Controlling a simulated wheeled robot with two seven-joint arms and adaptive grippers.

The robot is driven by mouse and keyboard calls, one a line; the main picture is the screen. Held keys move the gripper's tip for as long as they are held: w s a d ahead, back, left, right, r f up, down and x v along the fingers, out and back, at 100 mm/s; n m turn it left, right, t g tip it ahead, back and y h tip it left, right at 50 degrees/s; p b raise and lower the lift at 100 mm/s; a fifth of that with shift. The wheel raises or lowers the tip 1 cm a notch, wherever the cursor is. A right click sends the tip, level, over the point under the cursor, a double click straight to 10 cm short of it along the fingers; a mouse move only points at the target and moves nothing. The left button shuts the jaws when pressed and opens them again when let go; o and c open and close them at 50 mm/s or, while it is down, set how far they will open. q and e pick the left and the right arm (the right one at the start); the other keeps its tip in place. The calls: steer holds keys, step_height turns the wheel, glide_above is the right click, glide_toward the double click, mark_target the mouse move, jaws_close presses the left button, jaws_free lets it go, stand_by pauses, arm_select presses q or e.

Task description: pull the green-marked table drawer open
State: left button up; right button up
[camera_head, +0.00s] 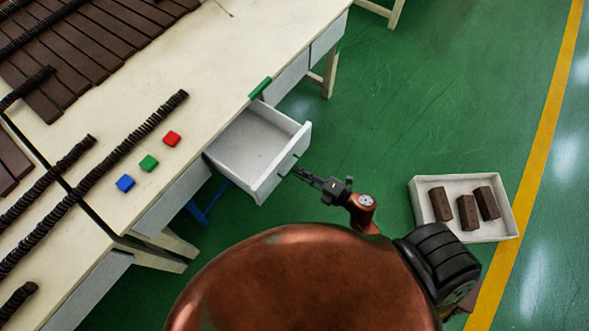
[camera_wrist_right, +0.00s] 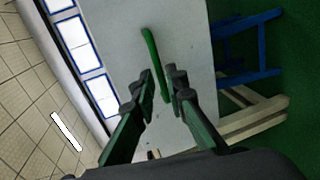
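The white table drawer (camera_head: 252,147) stands pulled out from the long side of the cream table, and its empty inside shows in the head view. A green strip (camera_head: 260,88) marks the table edge beside it. My right gripper (camera_head: 298,172) is at the drawer's front face. In the right wrist view, the pale drawer front (camera_wrist_right: 185,45) carries a green bar handle (camera_wrist_right: 152,52). My right gripper's fingers (camera_wrist_right: 164,84) stand apart on either side of the handle, with a gap showing at the right finger. My left gripper is out of view.
A white tray (camera_head: 420,190) with 3 brown blocks is on the green floor at right. A blue frame (camera_wrist_right: 255,45) is under the table.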

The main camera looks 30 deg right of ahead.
steer(key=v, duration=0.8)
steer(key=shift+s, duration=0.15)
steer(key=shift+d, duration=0.15)
